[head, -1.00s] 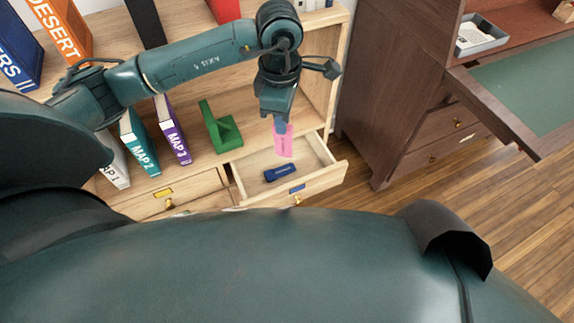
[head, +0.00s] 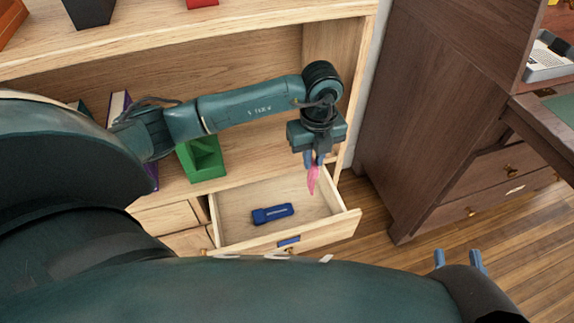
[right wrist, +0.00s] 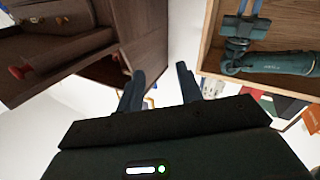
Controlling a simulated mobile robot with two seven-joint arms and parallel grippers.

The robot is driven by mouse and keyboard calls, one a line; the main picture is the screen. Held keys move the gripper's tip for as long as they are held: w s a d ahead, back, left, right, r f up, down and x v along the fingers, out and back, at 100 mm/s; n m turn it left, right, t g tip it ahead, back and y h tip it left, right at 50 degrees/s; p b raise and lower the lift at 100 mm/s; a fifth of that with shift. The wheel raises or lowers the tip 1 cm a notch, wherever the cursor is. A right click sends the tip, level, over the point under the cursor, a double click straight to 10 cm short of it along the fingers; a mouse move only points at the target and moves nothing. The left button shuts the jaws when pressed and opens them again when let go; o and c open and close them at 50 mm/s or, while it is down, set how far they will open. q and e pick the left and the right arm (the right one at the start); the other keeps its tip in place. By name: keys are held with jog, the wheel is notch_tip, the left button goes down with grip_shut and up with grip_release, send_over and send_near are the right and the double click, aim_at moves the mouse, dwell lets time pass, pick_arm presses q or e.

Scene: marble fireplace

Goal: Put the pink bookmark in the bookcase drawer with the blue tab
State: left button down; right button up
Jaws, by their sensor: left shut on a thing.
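The pink bookmark (head: 313,181) hangs from my left gripper (head: 314,160), which is shut on its upper end. It hangs nearly edge-on over the right part of the open bookcase drawer (head: 338,231). Its lower tip appears level with the drawer's inside; I cannot tell whether it touches anything. The drawer front bears a blue tab (head: 289,241). My right gripper (head: 460,259) is low at the right in the head view, empty, fingers apart. Its open fingers also show in the right wrist view (right wrist: 160,88).
A dark blue object (head: 272,213) lies on the drawer floor. A green bookend-like piece (head: 203,160) stands on the shelf left of the drawer. A dark wooden desk (head: 425,120) stands to the right, with floor between. My own body hides the foreground.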

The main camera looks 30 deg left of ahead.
pick_arm(q)
notch_tip(320, 180, down, 5)
jog(key=shift+r+b, duration=0.15)
jog(key=shift+b, duration=0.45)
jog(key=shift+f+b, duration=0.8)
jog(key=shift+f, duration=1.5)
pick_arm(e)
jog(key=shift+a+t+y, duration=0.5)
jog(key=shift+y, duration=0.1)
pick_arm(q)
jog(key=shift+f, duration=0.1)
jog(key=c, duration=1.4)
grip_release()
